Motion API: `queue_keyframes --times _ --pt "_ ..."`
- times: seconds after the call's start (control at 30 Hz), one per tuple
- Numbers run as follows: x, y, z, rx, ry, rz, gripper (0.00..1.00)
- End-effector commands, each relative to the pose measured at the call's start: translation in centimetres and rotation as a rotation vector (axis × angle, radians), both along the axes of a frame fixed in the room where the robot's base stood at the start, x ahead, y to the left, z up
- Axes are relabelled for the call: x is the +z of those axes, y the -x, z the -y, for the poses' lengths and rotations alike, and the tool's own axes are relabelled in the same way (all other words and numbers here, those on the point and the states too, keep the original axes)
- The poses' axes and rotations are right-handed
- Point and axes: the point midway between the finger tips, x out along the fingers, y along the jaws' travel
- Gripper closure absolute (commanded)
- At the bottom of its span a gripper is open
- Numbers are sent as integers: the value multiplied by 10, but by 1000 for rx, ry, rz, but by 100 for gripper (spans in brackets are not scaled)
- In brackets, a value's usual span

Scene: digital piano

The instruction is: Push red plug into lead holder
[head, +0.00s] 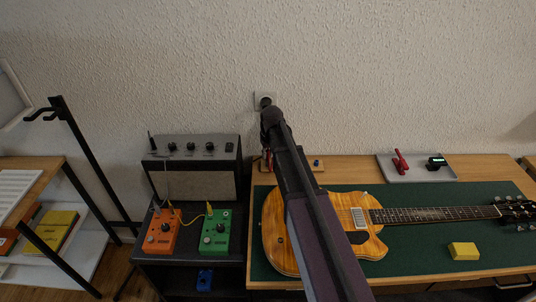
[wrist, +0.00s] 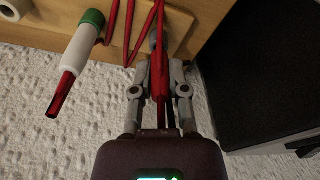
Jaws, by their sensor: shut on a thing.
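My gripper (wrist: 160,92) is shut on a red plug (wrist: 160,72) in the wrist view, with the plug lying between the two grey fingers. Red lead strands (wrist: 131,32) run close beside it. A wooden piece, which looks like the lead holder (wrist: 185,14), lies behind the fingers at the top. I cannot tell whether the plug touches it or sits in it. In the head view my arm hides the gripper and most of the plug.
A white, green-capped cylinder with a red tip (wrist: 77,52) is left of my gripper. The amplifier (head: 195,165) stands left of the arm. A guitar (head: 375,247) lies on the green mat (head: 420,265). A grey tray (head: 410,177) is at the right. The wall is close behind.

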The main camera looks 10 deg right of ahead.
Motion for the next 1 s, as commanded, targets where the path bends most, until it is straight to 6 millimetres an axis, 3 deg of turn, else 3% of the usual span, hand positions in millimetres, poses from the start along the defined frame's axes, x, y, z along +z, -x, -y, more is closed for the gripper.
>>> queue_keyframes --times 0.67,0.7,0.8,1.0 --pt "-8 0 0 -1 0 0 100" --pt "-8 0 0 -1 0 0 68" --pt "-8 0 1 -1 0 0 40" --pt "-8 0 1 -1 0 0 40"
